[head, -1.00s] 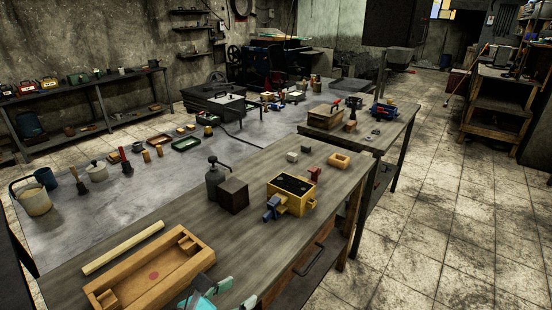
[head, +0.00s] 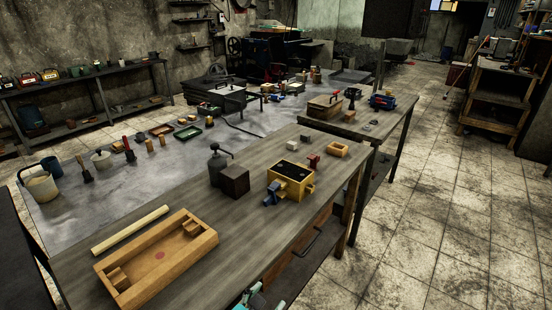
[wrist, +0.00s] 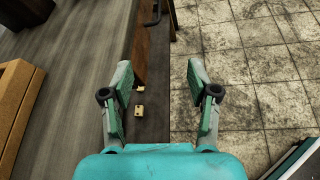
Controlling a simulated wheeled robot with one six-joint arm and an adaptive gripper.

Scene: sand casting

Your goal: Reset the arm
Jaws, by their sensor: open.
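My gripper (wrist: 160,98) is open and empty in the wrist view, its two fingers spread wide. It hangs over the edge of the workbench (wrist: 85,60), with tiled floor under its right side. In the head view only a small part of my gripper (head: 262,297) shows at the bottom edge, close to the front side of the bench. The wooden moulding frame (head: 205,240) lies on the bench to its left and apart from it. That frame also shows at the left edge of the wrist view (wrist: 18,85).
A pale wooden stick (head: 130,230) lies behind the frame. A yellow box (head: 291,182) with a blue clamp, a dark brown block (head: 234,181) and a dark bottle (head: 216,165) stand farther back. The tiled floor (head: 440,230) on the right is clear.

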